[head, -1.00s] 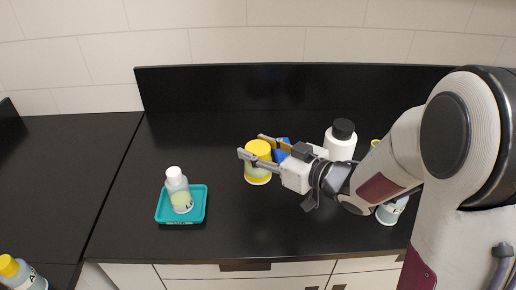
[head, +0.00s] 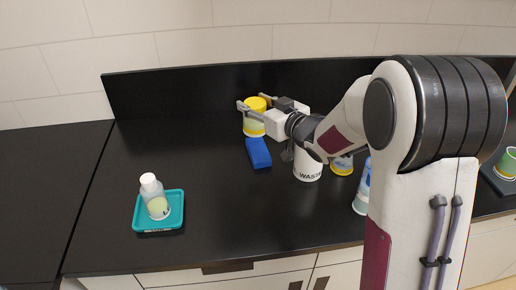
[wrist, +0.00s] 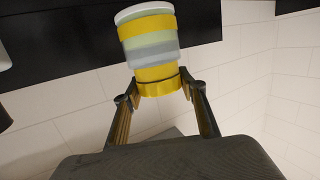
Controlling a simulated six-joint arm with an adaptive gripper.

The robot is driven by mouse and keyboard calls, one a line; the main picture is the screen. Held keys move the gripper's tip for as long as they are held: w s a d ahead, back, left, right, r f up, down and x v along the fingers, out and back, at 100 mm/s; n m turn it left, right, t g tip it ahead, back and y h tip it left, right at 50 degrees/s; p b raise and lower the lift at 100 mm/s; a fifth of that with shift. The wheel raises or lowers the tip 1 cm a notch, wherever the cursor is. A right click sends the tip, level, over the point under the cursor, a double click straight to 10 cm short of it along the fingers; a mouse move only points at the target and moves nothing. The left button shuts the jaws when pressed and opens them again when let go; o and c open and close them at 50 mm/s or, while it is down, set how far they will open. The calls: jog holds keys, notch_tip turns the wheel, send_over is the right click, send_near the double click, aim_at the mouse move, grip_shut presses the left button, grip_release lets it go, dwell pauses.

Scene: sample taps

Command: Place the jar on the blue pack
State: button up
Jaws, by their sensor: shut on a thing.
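The jar (head: 254,122) has a yellow lid and a pale yellow-green body. My gripper (head: 256,103) is shut on it, with one finger on each side. In the wrist view the jar (wrist: 150,48) sits between the fingertips (wrist: 158,88), with yellow bands and a grey-white band on it. The blue pack (head: 258,153) lies flat on the black counter, just below the jar in the head view. A gap between the jar and the pack is hard to judge. The pack does not show in the wrist view.
A white bottle marked WASTE (head: 308,170) stands right of the pack, partly behind my arm. Yellow-based (head: 342,165) and pale blue (head: 361,196) containers are beside it. A teal tray (head: 145,225) at left holds a white-capped bottle (head: 153,198). The counter between is clear. A black backboard (head: 180,95) stands behind.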

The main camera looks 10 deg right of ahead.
aim_at(260, 131)
jog(key=shift+w+d+r+m, duration=0.2)
jog(key=shift+w+d+m, duration=0.1)
jog(key=shift+w+d, duration=0.15)
jog(key=shift+w+d+f+h, duration=0.1)
jog(key=shift+d+f+h, duration=0.05)
jog(key=shift+d+h, duration=0.2)
jog(key=shift+a, duration=0.1)
jog(key=shift+f, duration=3.15)
jog(key=shift+f, duration=0.1)
jog(key=shift+f, duration=1.75)
jog(key=shift+f, duration=0.15)
